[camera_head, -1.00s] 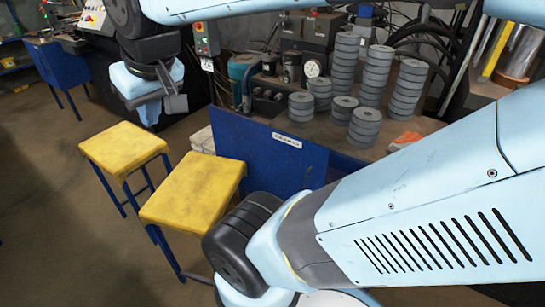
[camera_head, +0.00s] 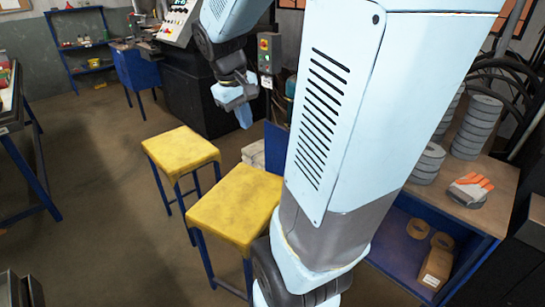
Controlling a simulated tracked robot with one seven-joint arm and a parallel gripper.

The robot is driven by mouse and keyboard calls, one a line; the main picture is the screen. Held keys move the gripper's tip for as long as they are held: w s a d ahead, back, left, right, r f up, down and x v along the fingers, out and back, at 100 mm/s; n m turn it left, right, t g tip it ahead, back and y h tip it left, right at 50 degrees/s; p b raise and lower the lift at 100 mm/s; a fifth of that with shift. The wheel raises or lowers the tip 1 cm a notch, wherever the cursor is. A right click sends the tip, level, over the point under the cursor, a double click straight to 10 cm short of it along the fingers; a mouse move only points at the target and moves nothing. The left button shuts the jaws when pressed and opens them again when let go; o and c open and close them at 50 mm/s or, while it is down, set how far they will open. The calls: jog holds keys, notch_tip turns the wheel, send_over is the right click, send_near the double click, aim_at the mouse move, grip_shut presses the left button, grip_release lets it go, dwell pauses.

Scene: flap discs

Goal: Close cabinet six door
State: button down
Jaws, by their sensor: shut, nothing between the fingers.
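The blue cabinet (camera_head: 484,246) stands at the right under a worktop, and its front is open beside my arm. Rolls and a box show on its shelf. A blue panel (camera_head: 276,147), which looks like the cabinet's door, shows just left of my arm; most of it is hidden behind the arm, and no number can be read. My gripper (camera_head: 243,118) is shut and empty, pointing down, above and left of the panel in the picture. I cannot tell whether it touches anything.
Two yellow-topped stools (camera_head: 181,148) and (camera_head: 237,203) stand left of the cabinet. Stacks of grey discs (camera_head: 476,125) and orange-grey gloves (camera_head: 470,188) lie on the worktop. A control box (camera_head: 268,52) stands behind my gripper.

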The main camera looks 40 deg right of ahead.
jog(key=w+d+f+n+g, duration=0.15)
jog(key=d+f+g, duration=0.65)
jog(key=d+f, duration=1.35)
jog(key=s+d+f+n+g, duration=0.1)
jog(key=s+d+f+n, duration=0.1)
jog(key=s+d+f, duration=0.9)
jog(key=shift+s+d+f+g, duration=0.25)
jog(key=shift+s+f+g, duration=0.05)
jog(key=shift+s+f, duration=1.6)
jog(key=shift+r, duration=0.2)
